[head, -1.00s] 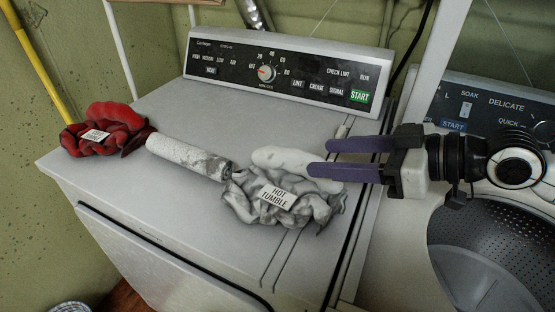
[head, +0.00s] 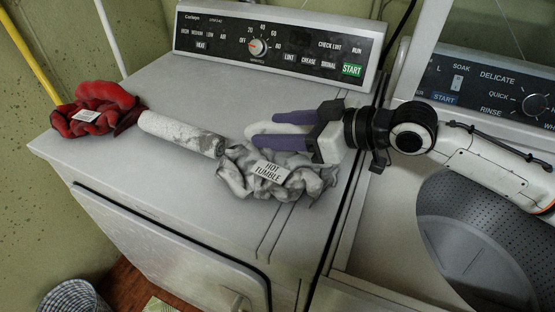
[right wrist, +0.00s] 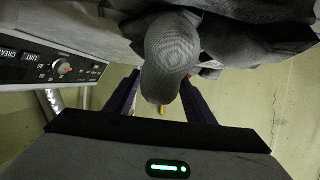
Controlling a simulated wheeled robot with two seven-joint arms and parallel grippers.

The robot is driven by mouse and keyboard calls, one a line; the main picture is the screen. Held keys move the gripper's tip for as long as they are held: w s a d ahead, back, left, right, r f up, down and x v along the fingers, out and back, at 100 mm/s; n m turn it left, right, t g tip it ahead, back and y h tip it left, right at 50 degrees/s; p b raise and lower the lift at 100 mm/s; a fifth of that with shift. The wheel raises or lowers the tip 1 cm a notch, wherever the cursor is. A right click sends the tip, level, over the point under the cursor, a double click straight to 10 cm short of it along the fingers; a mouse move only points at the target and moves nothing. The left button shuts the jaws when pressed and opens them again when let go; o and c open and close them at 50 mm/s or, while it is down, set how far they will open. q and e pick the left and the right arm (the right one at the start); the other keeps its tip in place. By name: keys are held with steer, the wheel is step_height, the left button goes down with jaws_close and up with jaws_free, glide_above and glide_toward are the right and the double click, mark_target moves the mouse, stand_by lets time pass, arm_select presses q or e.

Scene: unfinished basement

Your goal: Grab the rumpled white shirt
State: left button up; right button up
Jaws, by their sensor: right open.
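The rumpled white shirt (head: 235,178) lies bunched on top of the dryer, with a "HOT TUMBLE" label on it. A smooth pale rounded lobe, seemingly part of it, shows at its back edge. My right gripper (head: 262,130) comes in from the right, its two purple fingers open on either side of this lobe. In the right wrist view, a grey textured rounded lobe (right wrist: 172,50) sits between the fingers, with darker folds behind it. I cannot tell whether the fingers touch it. My left gripper is not in view.
A white, grey-smudged roll (head: 180,133) lies left of the shirt. A red rumpled cloth (head: 105,95) with a label lies at the dryer's left corner. The dryer's control panel (head: 215,45) rises behind. An open washer drum (head: 470,235) is at right. A basket (head: 72,298) stands on the floor.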

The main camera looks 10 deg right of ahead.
jaws_close()
steer(key=shift+r, duration=0.1)
